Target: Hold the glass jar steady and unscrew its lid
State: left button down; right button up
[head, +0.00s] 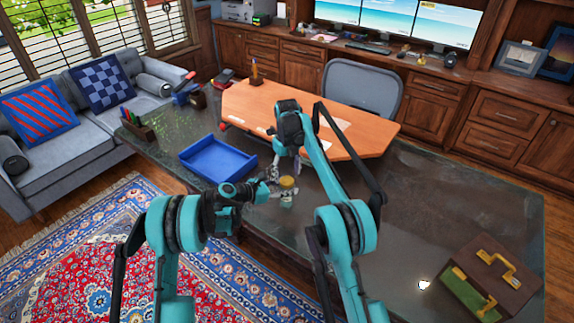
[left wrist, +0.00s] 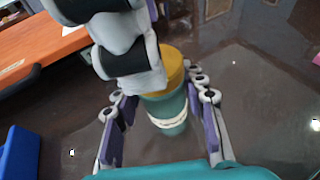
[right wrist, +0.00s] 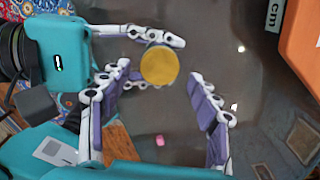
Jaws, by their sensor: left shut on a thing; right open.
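The glass jar (head: 286,202) stands on the dark desk top, with a yellow lid (head: 287,182) on it. In the left wrist view the jar (left wrist: 166,108) looks greenish with a pale band, and its lid (left wrist: 174,66) is partly hidden by my right gripper. My left gripper (head: 272,188) is shut on the jar from the side. Its fingers also show in the right wrist view (right wrist: 148,58). My right gripper (head: 284,168) points down above the lid, open and empty. In the right wrist view the lid (right wrist: 160,66) lies toward the far side of its spread fingers (right wrist: 155,100).
A blue tray (head: 218,160) sits left of the jar. A wooden desk section (head: 340,140) lies behind. A brown case (head: 495,270) with yellow handles stands at the far right. A small pink thing (right wrist: 159,140) shows in the right wrist view.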

aim_at(287, 180)
jog(key=shift+f, duration=1.7)
jog(key=c, duration=1.2)
jog(key=shift+n, duration=1.8)
jog(key=o, duration=1.3)
jog(key=shift+c, duration=0.2)
